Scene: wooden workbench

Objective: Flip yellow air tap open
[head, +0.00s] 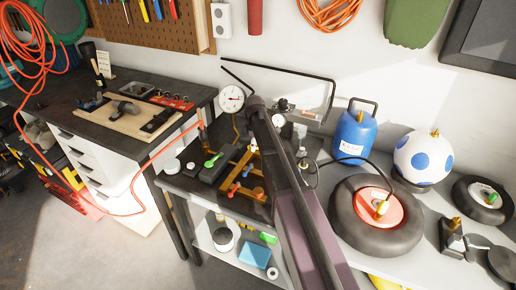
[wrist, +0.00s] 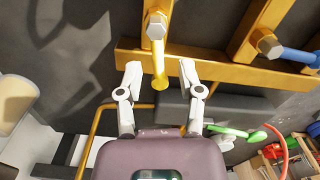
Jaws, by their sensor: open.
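The yellow tap's lever (wrist: 159,66) hangs from a hex nut on a brass pipe in the wrist view, pointing toward my gripper. My gripper (wrist: 160,78) is open, with one white finger on each side of the lever's end. I see gaps on both sides, so neither finger appears to touch it. In the head view, my arm crosses the bench and hides part of the brass pipework (head: 238,180).
A blue lever (wrist: 299,54) sits on the neighbouring brass branch, and a green lever (wrist: 237,131) lies lower right. In the head view, a red lever (head: 234,189), pressure gauge (head: 231,98), blue tank (head: 355,133) and tyre (head: 350,230) stand around my arm.

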